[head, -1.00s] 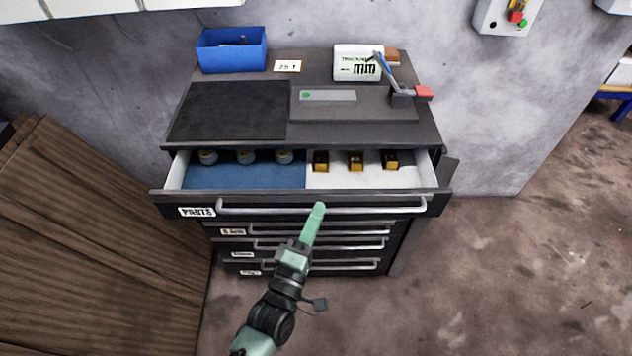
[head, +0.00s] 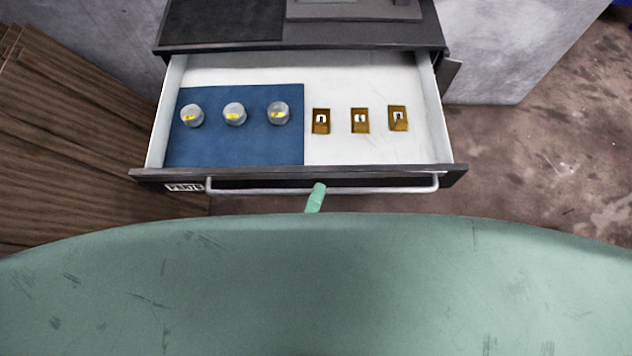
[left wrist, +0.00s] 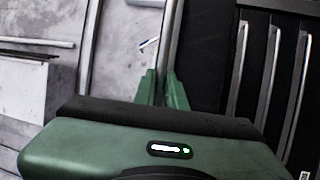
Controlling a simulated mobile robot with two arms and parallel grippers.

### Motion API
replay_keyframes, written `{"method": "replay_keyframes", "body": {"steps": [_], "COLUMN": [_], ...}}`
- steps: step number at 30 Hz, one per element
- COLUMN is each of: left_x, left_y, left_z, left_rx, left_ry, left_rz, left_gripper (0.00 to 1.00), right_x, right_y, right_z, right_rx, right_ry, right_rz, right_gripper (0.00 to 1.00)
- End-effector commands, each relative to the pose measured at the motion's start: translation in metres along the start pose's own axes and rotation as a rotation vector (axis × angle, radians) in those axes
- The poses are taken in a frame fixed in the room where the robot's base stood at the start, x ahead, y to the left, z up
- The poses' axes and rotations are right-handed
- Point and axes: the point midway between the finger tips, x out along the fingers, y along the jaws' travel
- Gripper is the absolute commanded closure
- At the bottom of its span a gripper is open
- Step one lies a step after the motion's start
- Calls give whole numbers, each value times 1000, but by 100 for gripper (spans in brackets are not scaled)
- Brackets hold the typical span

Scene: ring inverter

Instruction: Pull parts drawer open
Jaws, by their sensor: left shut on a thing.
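The parts drawer (head: 400,178) is pulled well out of the dark cabinet, its inside in plain view in the head view. Its front carries a PARTS label and a long metal bar handle (head: 260,189). My left gripper (head: 317,192) is shut on this handle near its middle; only the green fingertip shows above my own large green body part, which hides the rest of the arm. In the left wrist view the two green fingers (left wrist: 162,90) are close together at the drawer's front. My right gripper is not in view.
In the drawer, several small containers stand: clear round ones (head: 235,114) on a blue mat (head: 240,150), and brown-yellow blocks (head: 360,120) on the white floor. Brown wooden boards (head: 60,140) stand close on the left. Open floor (head: 560,120) lies to the right.

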Motion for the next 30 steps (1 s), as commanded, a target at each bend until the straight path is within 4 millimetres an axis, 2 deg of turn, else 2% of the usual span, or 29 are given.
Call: {"method": "replay_keyframes", "body": {"steps": [11, 12, 13, 14, 23, 26, 30], "left_x": [-2, -2, -2, -2, -2, -10, -33], "left_y": [-1, -1, -1, -1, -1, -2, -4], "left_z": [1, 1, 1, 1, 0, 1, 1], "left_rx": [0, 0, 0, 0, 0, 0, 0], "left_ry": [-2, -2, -1, -1, -1, -2, -3], "left_rz": [-3, -3, -3, -3, -1, -4, -5], "left_gripper": [100, 77, 69, 67, 67, 67, 67], "right_x": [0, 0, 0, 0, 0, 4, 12], "right_y": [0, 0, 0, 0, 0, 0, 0], "right_z": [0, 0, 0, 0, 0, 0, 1], "right_rx": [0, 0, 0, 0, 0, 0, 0], "right_ry": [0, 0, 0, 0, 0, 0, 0], "right_rz": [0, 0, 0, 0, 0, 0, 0], "right_gripper": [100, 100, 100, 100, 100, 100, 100]}}
